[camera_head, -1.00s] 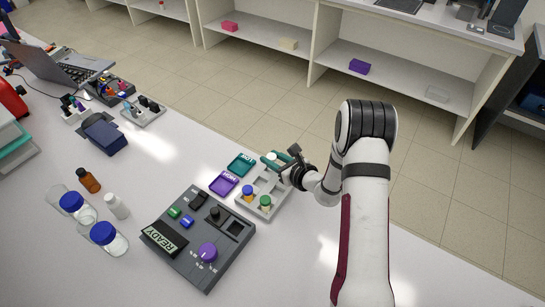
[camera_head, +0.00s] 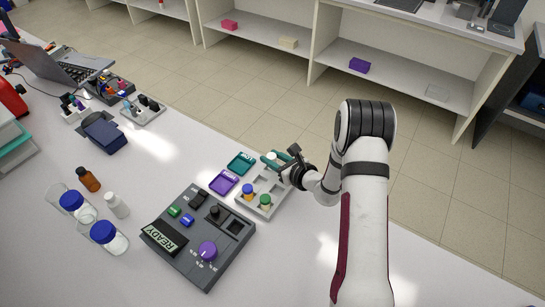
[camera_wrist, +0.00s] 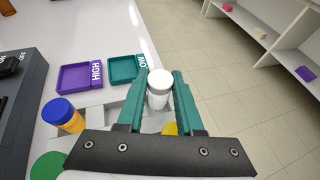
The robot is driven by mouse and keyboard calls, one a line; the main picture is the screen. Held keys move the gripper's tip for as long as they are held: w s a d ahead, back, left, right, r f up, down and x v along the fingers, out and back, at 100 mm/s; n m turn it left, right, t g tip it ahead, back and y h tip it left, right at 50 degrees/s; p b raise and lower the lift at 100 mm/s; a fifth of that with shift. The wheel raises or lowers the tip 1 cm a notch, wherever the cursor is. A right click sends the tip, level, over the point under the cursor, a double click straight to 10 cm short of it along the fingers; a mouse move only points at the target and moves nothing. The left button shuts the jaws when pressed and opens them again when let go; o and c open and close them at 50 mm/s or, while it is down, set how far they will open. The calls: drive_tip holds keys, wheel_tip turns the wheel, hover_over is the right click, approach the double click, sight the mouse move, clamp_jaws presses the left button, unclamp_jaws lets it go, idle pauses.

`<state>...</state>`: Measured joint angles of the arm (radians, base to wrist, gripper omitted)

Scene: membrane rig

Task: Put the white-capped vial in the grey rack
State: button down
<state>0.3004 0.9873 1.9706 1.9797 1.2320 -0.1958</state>
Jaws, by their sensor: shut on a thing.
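The white-capped vial (camera_wrist: 159,88) is upright between the two teal fingers of my gripper (camera_wrist: 160,92), which is shut on it. In the head view the white cap (camera_head: 271,156) shows at the fingertips, by the far end of the pale grey rack (camera_head: 281,197). The rack also shows in the wrist view (camera_wrist: 112,112), below and left of the fingers. I cannot tell how high the vial is over the rack. A blue-capped vial (camera_head: 248,189) and a green-capped vial (camera_head: 265,202) stand in the rack.
A purple HIGH tray (camera_head: 223,183) and a teal LOW tray (camera_head: 241,164) lie left of the rack. A dark control box (camera_head: 200,240) reading READY is in front. A yellow thing (camera_wrist: 170,128) shows partly behind my gripper. Bottles stand farther left.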

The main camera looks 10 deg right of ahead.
drive_tip(key=shift+f, duration=0.85)
idle(0.3)
idle(0.4)
drive_tip(key=shift+c, duration=1.8)
unclamp_jaws()
drive_tip(key=shift+r, duration=3.05)
